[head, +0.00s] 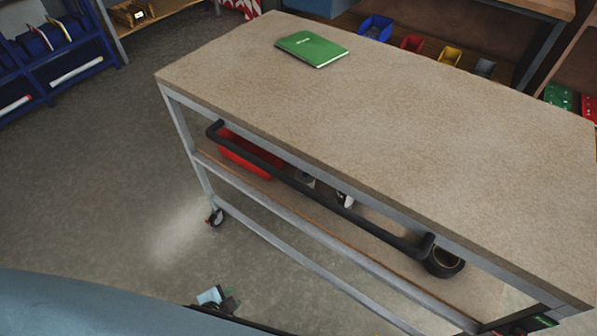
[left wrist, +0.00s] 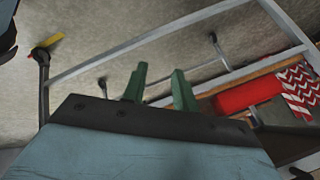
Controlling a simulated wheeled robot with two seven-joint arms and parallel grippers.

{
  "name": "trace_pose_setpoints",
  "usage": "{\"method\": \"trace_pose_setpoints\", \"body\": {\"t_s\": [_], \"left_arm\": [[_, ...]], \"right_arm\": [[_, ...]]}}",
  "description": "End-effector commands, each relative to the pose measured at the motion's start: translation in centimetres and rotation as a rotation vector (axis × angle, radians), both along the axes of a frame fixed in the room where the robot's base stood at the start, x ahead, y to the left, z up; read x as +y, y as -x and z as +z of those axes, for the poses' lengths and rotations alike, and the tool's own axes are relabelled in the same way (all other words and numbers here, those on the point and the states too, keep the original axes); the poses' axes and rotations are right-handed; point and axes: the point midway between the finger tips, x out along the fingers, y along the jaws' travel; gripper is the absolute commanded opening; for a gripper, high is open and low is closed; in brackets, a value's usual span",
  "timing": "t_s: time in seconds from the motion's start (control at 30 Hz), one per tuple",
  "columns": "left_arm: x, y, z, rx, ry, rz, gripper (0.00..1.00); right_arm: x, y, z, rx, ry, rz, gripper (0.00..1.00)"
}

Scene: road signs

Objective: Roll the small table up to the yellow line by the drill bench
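The small table (head: 420,120) has a tan top, a grey metal frame, a lower shelf (head: 300,222) and a caster (head: 215,217) at its near left leg. A black handle bar (head: 330,192) runs along its near long side. My left gripper (head: 222,300) is low in front of that side, apart from the handle, at the bottom of the head view. In the left wrist view, its two green fingers (left wrist: 160,90) stand apart with nothing between them. My right gripper is not seen. I cannot make out the yellow line in the head view.
A green book (head: 312,48) lies on the tabletop. A red bin (head: 248,155) and a black roll (head: 443,262) are on the lower shelf. Blue racks (head: 55,60) stand at the left, and a bench with coloured bins (head: 412,43) behind. Grey floor is clear at the left.

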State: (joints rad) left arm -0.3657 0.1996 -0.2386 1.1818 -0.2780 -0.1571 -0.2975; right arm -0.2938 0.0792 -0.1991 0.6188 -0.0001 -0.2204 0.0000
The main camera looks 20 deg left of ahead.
Motion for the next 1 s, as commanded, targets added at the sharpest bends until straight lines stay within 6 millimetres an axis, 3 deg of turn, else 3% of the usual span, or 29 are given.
{"method": "trace_pose_setpoints", "body": {"t_s": [0.03, 0.1, 0.2, 0.3, 0.4, 0.5, 0.6, 0.77, 1.0], "left_arm": [[-0.5, -2.8, 3.4, -0.101, -0.045, -0.094, 0.29], [-1.5, -5.9, 8.0, -0.238, -0.120, -0.223, 0.29], [-3.2, -9.2, 14.9, -0.425, -0.232, -0.383, 0.29], [-5.0, -11.0, 21.1, -0.586, -0.338, -0.505, 0.29], [-6.4, -11.8, 26.0, -0.710, -0.422, -0.587, 0.29], [-7.3, -12.1, 29.1, -0.790, -0.479, -0.634, 0.29], [-7.7, -12.2, 30.6, -0.829, -0.508, -0.656, 0.29], [-8.3, -13.5, 30.8, -0.841, -0.516, -0.661, 0.29], [-9.7, -17.5, 30.0, -0.840, -0.514, -0.658, 0.29]], "right_arm": [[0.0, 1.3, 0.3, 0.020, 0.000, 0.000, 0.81], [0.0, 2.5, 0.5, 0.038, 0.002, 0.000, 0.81], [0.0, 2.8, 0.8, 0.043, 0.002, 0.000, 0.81], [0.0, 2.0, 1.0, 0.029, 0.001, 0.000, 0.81], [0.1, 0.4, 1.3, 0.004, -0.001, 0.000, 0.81], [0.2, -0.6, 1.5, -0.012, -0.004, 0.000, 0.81], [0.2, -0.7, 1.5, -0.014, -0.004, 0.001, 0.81], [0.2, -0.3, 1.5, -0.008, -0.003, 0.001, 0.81], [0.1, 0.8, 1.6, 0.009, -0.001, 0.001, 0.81]]}}
